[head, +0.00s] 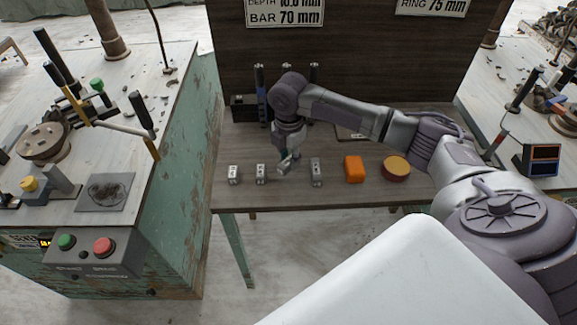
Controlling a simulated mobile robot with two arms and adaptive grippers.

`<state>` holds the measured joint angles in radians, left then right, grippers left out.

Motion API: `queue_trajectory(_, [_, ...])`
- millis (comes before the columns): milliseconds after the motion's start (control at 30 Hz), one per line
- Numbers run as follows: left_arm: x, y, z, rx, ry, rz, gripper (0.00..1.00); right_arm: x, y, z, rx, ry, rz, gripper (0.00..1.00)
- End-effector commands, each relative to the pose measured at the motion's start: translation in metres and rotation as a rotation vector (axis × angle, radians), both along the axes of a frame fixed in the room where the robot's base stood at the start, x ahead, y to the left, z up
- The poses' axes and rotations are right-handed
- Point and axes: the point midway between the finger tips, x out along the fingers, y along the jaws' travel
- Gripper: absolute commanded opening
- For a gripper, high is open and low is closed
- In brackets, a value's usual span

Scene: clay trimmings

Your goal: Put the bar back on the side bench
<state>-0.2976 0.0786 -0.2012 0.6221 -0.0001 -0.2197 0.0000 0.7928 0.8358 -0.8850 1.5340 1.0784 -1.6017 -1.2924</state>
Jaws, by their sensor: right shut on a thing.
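My right gripper (288,160) points down over the middle table (330,200), near its front edge. It is shut on a small grey metal piece, mostly hidden by the fingers; I cannot tell its full shape or whether it is clear of the tabletop. Two short grey metal blocks (233,174) (260,173) stand to its left. A taller grey metal piece (316,172) stands to its right. One side bench (150,180) is at the left, another (485,75) at the right. My left gripper is not in view.
An orange block (354,168) and a round orange-topped disc (396,168) stand farther right. Upright tools stand in a dark holder (240,108) behind. A dark board (350,50) closes the back. The left bench carries levers, a wheel (43,142) and a dark plate (106,192).

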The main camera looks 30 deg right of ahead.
Motion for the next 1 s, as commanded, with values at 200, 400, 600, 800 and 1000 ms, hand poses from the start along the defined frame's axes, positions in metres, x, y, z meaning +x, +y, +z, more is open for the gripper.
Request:
queue_trajectory(200, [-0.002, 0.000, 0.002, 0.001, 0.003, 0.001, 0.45, 0.005, -0.002, -0.014, -0.001, 0.002, 0.000, 0.00])
queue_trajectory(400, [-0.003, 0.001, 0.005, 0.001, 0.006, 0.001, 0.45, 0.005, -0.002, -0.040, -0.001, 0.000, 0.002, 0.00])
queue_trajectory(600, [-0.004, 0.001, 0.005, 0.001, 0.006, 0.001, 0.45, 0.005, -0.002, -0.043, -0.001, -0.002, 0.001, 0.00])
queue_trajectory(800, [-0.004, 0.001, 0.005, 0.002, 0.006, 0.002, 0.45, 0.005, -0.002, -0.046, -0.001, -0.001, 0.001, 0.00])
queue_trajectory(1000, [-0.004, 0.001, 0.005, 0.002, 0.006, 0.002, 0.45, 0.005, -0.002, -0.047, -0.001, 0.001, 0.001, 0.52])
